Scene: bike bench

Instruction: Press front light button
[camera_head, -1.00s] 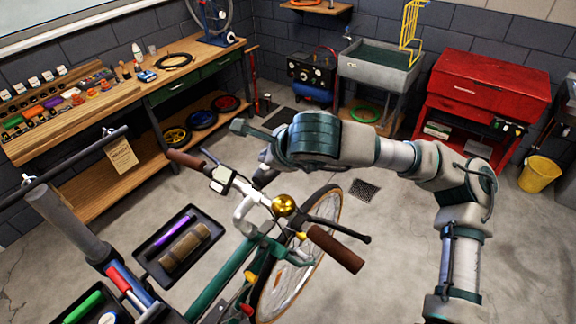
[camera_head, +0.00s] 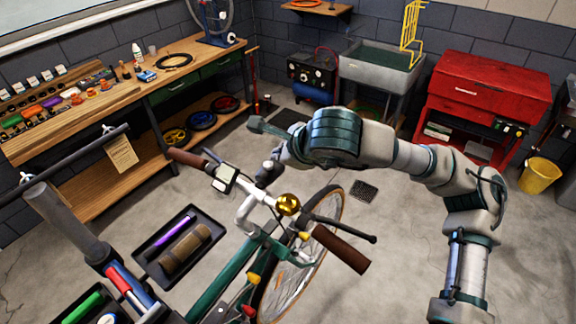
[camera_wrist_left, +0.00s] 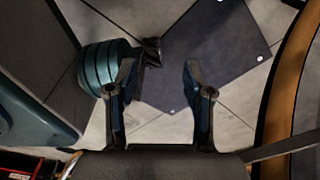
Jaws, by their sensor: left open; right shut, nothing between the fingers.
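The bike's handlebar (camera_head: 258,195) stands in front of me, with brown grips and a brass bell (camera_head: 288,204). A small white-framed display unit (camera_head: 225,177) sits on the bar near the left grip. I cannot clearly make out the front light or its button. My right gripper (camera_head: 265,176) is shut and empty, pointing down just beyond the bar, between the display and the bell. It is small and partly dark here, and I cannot tell whether it touches anything. My left gripper (camera_wrist_left: 158,92) is open and empty in the left wrist view, above the floor.
A dark tray (camera_head: 150,255) with a purple tool and a brown roll lies at lower left. The workbench (camera_head: 130,95) stands behind at left. The sink (camera_head: 375,70) and red tool chest (camera_head: 490,85) are at the back. A yellow bucket (camera_head: 540,174) stands at right.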

